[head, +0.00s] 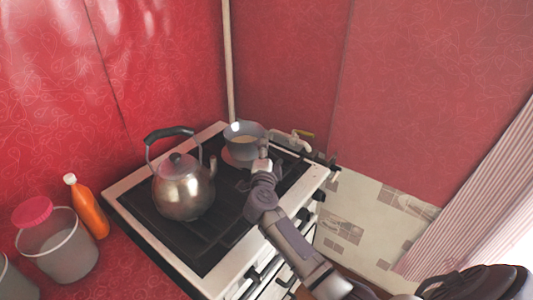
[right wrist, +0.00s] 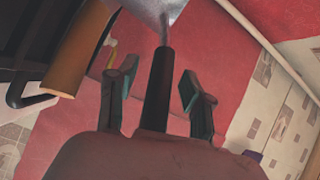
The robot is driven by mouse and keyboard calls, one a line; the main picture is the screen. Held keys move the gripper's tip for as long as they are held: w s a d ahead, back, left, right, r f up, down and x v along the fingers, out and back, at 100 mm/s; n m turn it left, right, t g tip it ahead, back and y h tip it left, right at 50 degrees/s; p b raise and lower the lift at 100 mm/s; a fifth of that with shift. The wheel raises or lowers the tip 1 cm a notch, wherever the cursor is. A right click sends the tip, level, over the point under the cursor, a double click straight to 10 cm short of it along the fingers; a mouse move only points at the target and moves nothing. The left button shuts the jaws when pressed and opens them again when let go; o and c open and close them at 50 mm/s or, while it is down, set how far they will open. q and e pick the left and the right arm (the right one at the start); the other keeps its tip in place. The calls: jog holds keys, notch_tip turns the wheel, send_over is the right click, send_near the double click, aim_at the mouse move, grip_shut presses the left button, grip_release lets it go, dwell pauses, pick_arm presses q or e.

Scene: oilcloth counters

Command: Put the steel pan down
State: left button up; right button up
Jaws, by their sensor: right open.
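The steel pan (head: 245,146) is at the back right of the stove, upright, and seems to rest on the hob. In the right wrist view its grey body (right wrist: 155,12) is at the top edge, with its dark handle (right wrist: 158,85) pointing toward my palm. My right gripper (head: 262,166) is at the pan's near side. In the right wrist view its two fingers (right wrist: 157,92) stand apart on either side of the handle, with gaps showing. My left gripper is not in view.
A steel kettle (head: 184,188) stands on the hob (head: 215,238) left of the pan. An orange bottle (head: 87,207) and a bucket with a pink lid (head: 66,250) are on the red counter at left. Red walls close off the back. Tiled floor (head: 365,215) lies right of the stove.

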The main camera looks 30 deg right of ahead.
jog(key=shift+r, duration=0.15)
jog(key=v, duration=1.2)
jog(key=shift+b, duration=0.4)
jog(key=shift+a, duration=0.1)
